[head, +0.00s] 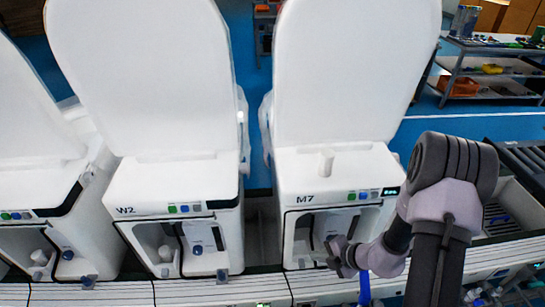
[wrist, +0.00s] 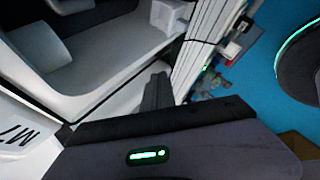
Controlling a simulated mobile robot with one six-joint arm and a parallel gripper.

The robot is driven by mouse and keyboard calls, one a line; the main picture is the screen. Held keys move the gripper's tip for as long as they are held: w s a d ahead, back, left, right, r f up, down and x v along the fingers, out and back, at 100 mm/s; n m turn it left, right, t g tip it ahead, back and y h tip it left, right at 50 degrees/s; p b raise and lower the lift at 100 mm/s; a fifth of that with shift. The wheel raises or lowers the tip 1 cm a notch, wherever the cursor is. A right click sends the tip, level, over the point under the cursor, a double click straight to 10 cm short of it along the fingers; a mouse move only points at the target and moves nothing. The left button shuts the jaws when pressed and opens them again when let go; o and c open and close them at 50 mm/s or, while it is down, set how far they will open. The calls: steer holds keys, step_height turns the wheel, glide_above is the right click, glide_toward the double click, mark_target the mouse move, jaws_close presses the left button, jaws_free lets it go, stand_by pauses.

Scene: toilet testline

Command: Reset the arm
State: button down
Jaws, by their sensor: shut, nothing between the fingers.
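My gripper (head: 343,258) is in the head view, low in front of the open compartment of the white toilet unit marked M7 (head: 297,187). My arm comes in from the right side and bends down to it. The gripper is shut and empty. In the wrist view my gripper's dark fingers (wrist: 157,92) point up the picture, close to the white compartment (wrist: 90,55) of a unit. The M7 label shows at the left edge there. I cannot tell whether the fingers touch the unit.
A unit marked W2 (head: 178,198) stands left of M7, with another farther left. A narrow gap separates W2 and M7. A conveyor edge (head: 225,290) runs along the front. A shelf rack (head: 490,70) stands at the back right. Blue floor (head: 480,125) lies clear before it.

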steer(key=s+a+r+n+g, duration=0.15)
steer(key=a+r+n, duration=0.25)
steer(key=r+n, duration=0.4)
steer(key=s+a+r+n+b, duration=0.1)
steer(key=s+a+r+n, duration=0.15)
steer(key=r+n, duration=0.45)
steer(key=s+a+r+n+g, duration=0.15)
steer(key=a+r+n, duration=0.25)
steer(key=r+n, duration=0.4)
steer(key=s+d+r+n+t+h, duration=0.1)
steer(key=s+r+n+h, duration=0.1)
steer(key=s+r+n, duration=0.2)
steer(key=s+d+r+n+t+h+b, duration=0.1)
steer(key=s+r+n, duration=0.3)
steer(key=s+n, duration=0.6)
steer(key=n+h, duration=0.1)
steer(key=n, duration=0.5)
steer(key=shift+s+d+r+t+b, duration=0.15)
steer(key=shift+d+r+t+b, duration=0.15)
steer(key=shift+d+r+t, duration=0.1)
